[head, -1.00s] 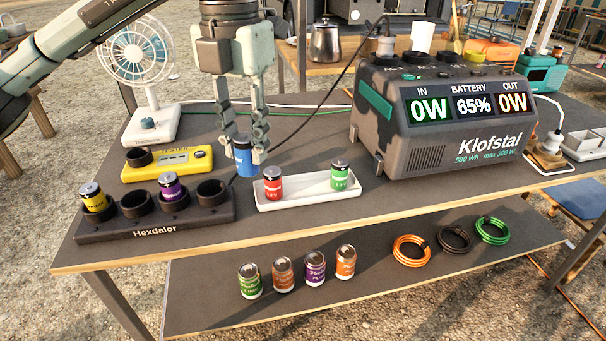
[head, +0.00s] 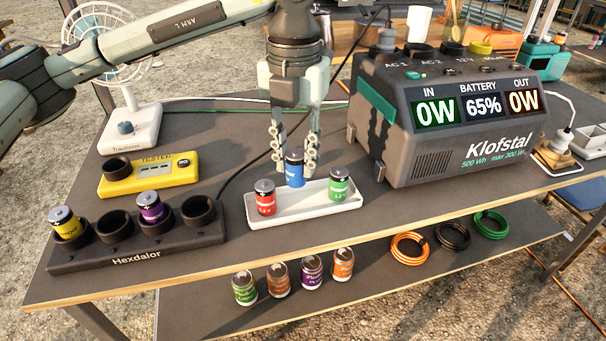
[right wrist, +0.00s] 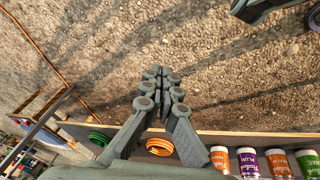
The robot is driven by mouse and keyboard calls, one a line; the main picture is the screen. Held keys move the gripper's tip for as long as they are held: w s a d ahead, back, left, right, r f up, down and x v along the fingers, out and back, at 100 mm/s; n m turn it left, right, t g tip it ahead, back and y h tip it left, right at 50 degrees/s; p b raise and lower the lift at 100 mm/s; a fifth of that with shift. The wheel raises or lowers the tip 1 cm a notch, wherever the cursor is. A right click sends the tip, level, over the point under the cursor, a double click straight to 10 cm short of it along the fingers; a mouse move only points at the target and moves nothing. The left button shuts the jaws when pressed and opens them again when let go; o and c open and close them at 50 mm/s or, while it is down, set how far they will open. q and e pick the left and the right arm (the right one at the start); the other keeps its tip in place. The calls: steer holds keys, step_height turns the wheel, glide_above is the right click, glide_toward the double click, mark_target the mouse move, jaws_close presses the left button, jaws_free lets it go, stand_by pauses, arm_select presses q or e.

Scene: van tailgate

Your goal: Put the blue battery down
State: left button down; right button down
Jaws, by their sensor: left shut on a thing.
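The blue battery (head: 294,172) is upright between the fingertips of my left gripper (head: 294,160), which is shut on it. It is at the back part of the white tray (head: 300,217), between the red battery (head: 265,198) and the green battery (head: 338,185) that stand in the tray. I cannot tell whether its base touches the tray floor or is slightly above it. My right gripper (right wrist: 158,78) shows only in the right wrist view. Its fingers are together with nothing between them, over the gravel beyond the shelf edge.
A dark Hexdalor holder (head: 140,255) has a yellow battery (head: 66,225) and a purple battery (head: 151,208) in it. A yellow tester (head: 148,175), a fan (head: 128,130) and a power station (head: 450,130) flank the tray. Several cans (head: 312,272) and cable coils (head: 410,248) are on the lower shelf.

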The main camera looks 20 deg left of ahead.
mark_target(303, 179)
arm_select(q)
steer(key=shift+w+d+f, duration=0.25)
steer(key=shift+d+f, duration=0.2)
steer(key=shift+d, duration=0.1)
steer(key=shift+f, duration=0.35)
step_height(303, 179, down, 3)
steer(key=shift+f, duration=0.1)
arm_select(e)
steer(key=shift+w+a+f, duration=0.15)
steer(key=shift+a+f, duration=0.2)
steer(key=shift+f, duration=0.45)
arm_select(q)
steer(key=shift+f, duration=0.1)
